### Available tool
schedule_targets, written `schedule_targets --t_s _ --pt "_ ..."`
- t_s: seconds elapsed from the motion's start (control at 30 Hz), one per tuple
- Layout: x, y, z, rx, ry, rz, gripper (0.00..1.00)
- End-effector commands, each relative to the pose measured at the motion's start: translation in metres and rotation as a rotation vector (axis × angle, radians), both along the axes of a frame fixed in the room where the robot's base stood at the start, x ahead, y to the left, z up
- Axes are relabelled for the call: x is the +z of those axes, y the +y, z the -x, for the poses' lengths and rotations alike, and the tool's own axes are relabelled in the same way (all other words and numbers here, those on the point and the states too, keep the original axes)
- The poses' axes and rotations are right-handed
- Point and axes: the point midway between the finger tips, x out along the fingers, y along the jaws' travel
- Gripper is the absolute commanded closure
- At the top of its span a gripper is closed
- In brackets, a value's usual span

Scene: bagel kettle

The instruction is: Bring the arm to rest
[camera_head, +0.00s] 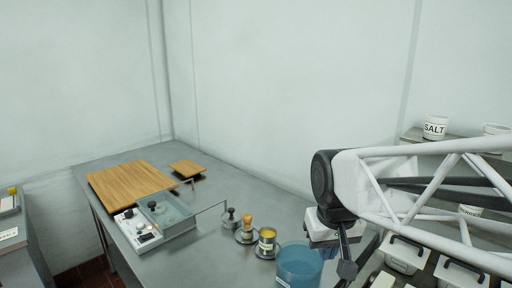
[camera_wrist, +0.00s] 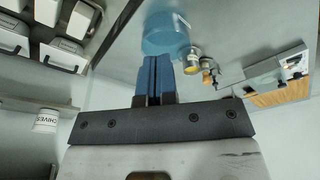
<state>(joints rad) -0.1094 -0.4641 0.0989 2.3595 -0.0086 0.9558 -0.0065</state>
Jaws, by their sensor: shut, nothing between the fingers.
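My gripper (camera_wrist: 155,80) is shut and empty, its two blue fingers pressed together in the wrist view. In the head view my arm reaches in from the right, with the wrist above the right end of the metal counter (camera_head: 225,185); the fingertips are not clearly seen there. A blue translucent tub (camera_head: 299,267) stands on the counter just left of my wrist. The tub (camera_wrist: 165,32) shows beyond the fingertips in the wrist view; I cannot tell the exact gap.
A kettle unit (camera_head: 160,213) and wooden boards (camera_head: 131,183) lie farther left. Lidded white bins (camera_head: 404,254) and a shelf with a SALT jar (camera_head: 435,128) are at right.

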Motion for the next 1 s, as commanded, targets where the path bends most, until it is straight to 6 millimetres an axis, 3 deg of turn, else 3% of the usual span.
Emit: schedule_targets --t_s 0.2,0.4,0.6,1.0 --pt "-0.015 -0.027 0.051 -0.073 -0.021 -0.003 1.0" --pt "-0.027 -0.041 0.084 -0.119 -0.036 -0.005 1.0" --pt "-0.034 -0.046 0.098 -0.139 -0.04 -0.005 1.0" --pt "-0.034 -0.046 0.099 -0.14 -0.041 -0.006 1.0"
